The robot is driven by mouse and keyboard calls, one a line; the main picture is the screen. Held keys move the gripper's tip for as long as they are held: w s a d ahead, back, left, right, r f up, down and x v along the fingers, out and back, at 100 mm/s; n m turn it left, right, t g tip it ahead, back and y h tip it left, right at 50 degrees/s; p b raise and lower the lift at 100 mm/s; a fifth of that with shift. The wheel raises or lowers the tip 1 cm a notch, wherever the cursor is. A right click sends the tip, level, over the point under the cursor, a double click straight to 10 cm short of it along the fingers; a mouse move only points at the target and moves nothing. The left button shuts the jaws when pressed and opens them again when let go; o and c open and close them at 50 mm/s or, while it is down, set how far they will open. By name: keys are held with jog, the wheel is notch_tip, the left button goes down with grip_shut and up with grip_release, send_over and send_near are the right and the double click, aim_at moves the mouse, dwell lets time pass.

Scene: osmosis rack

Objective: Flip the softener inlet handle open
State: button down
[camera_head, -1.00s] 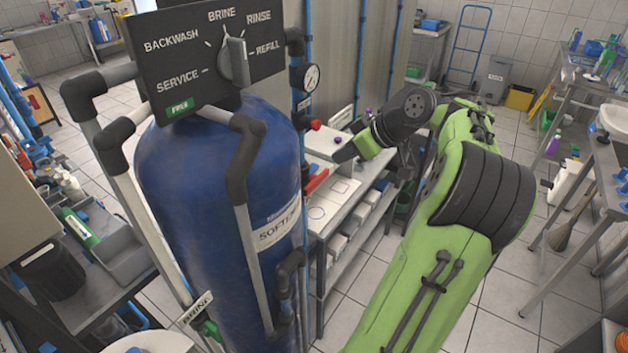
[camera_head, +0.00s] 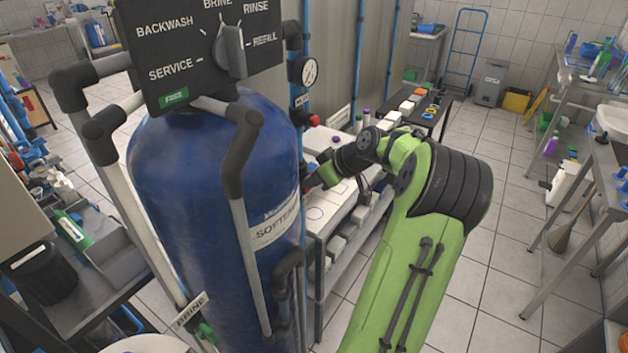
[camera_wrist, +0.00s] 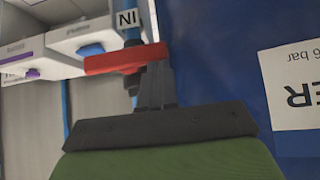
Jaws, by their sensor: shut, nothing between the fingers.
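The red inlet handle (camera_wrist: 112,60) sits on a blue pipe tagged "IN" (camera_wrist: 127,19) in the wrist view. It lies crosswise to the pipe, beside the blue softener tank (camera_wrist: 220,60). My gripper (camera_wrist: 157,75) is shut and empty. Its fingertips are at the right end of the handle, overlapping it in the picture; I cannot tell whether they touch. In the head view my gripper (camera_head: 312,183) is close to the right side of the softener tank (camera_head: 205,190), and the handle is mostly hidden there.
A pressure gauge (camera_head: 304,72) and a red knob (camera_head: 314,120) are on the pipe above my gripper. A grey pipe (camera_head: 242,210) runs down the tank's front. A bench (camera_head: 328,228) stands close to the right. Open floor (camera_head: 500,230) lies further right.

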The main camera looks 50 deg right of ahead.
jog(key=shift+f, duration=0.1)
jog(key=shift+a+f+b, duration=0.1)
jog(key=shift+a+b, duration=0.1)
jog(key=shift+b, duration=0.75)
